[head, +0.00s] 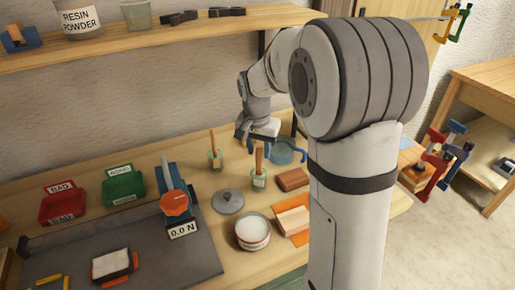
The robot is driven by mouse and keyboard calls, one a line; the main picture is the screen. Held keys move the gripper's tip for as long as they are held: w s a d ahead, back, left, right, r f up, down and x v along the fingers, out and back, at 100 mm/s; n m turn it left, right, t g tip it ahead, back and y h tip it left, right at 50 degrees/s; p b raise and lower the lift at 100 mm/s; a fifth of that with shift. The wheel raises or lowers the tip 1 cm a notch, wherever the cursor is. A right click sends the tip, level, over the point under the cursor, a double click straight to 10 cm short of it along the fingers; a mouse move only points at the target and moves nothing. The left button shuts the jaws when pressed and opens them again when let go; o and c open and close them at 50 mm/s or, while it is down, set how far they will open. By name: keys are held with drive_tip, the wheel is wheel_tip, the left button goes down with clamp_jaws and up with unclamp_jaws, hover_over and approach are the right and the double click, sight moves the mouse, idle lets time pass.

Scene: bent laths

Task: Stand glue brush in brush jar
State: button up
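A wooden-handled brush (259,158) stands almost upright in a small greenish glass jar (259,181) at the middle of the bench. A second thin wooden brush handle (212,141) stands in a similar small jar (215,160) further back and left. I cannot tell which is the glue brush. My gripper (259,138) is just above the top of the nearer brush handle, pointing down. Its fingertips are too small and dark to show whether they touch the handle or are open or shut.
An open white pot (252,238) and its grey lid (228,201) are in front of the jars. Blue goggles (286,151) lie behind right. Wooden blocks and an orange sheet (298,238) are at right. A force gauge (175,203) and red and green bins are left.

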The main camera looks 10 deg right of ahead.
drive_tip(key=shift+o, duration=0.7)
drive_tip(key=shift+r, duration=0.1)
wheel_tip(320, 180, up, 8)
drive_tip(key=shift+s+a+f, duration=0.2)
drive_tip(key=shift+s+a, duration=0.05)
drive_tip(key=shift+s, duration=0.15)
